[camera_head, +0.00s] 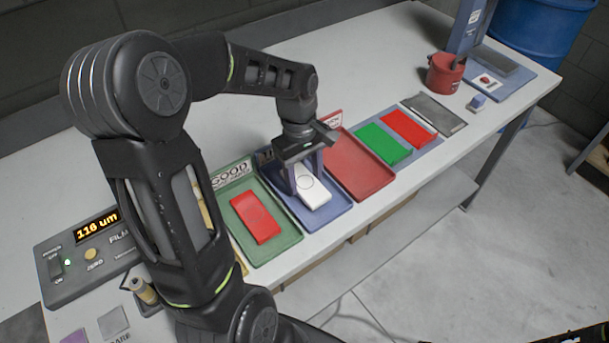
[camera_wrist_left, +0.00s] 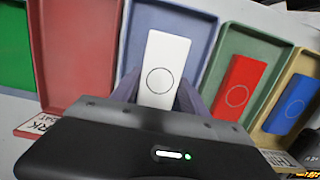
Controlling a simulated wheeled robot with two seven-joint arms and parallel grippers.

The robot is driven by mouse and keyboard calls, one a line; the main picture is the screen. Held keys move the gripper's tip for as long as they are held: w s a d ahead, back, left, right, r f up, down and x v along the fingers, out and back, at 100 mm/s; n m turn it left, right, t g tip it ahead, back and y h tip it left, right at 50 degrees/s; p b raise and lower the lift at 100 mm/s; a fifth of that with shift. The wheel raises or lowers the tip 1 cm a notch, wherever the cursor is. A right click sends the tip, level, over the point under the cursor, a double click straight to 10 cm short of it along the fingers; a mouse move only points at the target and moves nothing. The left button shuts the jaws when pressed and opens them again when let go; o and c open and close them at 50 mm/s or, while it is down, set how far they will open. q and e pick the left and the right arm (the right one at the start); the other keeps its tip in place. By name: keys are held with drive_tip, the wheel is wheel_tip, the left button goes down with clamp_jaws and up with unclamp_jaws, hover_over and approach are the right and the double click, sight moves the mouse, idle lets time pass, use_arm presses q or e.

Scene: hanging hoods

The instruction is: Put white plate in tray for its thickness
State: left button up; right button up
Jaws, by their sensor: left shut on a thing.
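The white plate (camera_head: 316,194), with a thin circle marked on it, is in the blue tray (camera_head: 337,207). It also shows in the wrist view (camera_wrist_left: 167,60), lying along the blue tray (camera_wrist_left: 198,25). My left gripper (camera_head: 302,180) points down over the blue tray and is shut on the plate, one finger on each side. The gripper hides part of the plate and the blue tray's label. The film gauge (camera_head: 90,255) shows "116 um". My right gripper is not in view.
The green tray (camera_head: 282,238), labelled GOOD, holds a red plate (camera_head: 255,217). The red tray (camera_head: 362,178) on the other side is empty. A yellow tray with a blue plate (camera_wrist_left: 290,105) shows in the wrist view. Green (camera_head: 383,144) and red plates (camera_head: 409,128) lie farther right.

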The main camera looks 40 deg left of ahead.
use_arm(q)
drive_tip(key=shift+f+b, duration=0.3)
drive_tip(key=shift+f, duration=0.15)
drive_tip(key=o, duration=1.6)
drive_tip(key=shift+r, duration=0.1)
drive_tip(key=shift+w+a+r, duration=0.1)
drive_tip(key=shift+a+r, duration=0.05)
drive_tip(key=shift+r, duration=1.1)
drive_tip(key=shift+s+a+r, duration=0.1)
drive_tip(key=shift+a+r, duration=0.05)
drive_tip(key=shift+r, duration=1.1)
drive_tip(key=shift+w+a+r, duration=0.1)
drive_tip(key=shift+a+r, duration=0.05)
drive_tip(key=shift+r, duration=1.1)
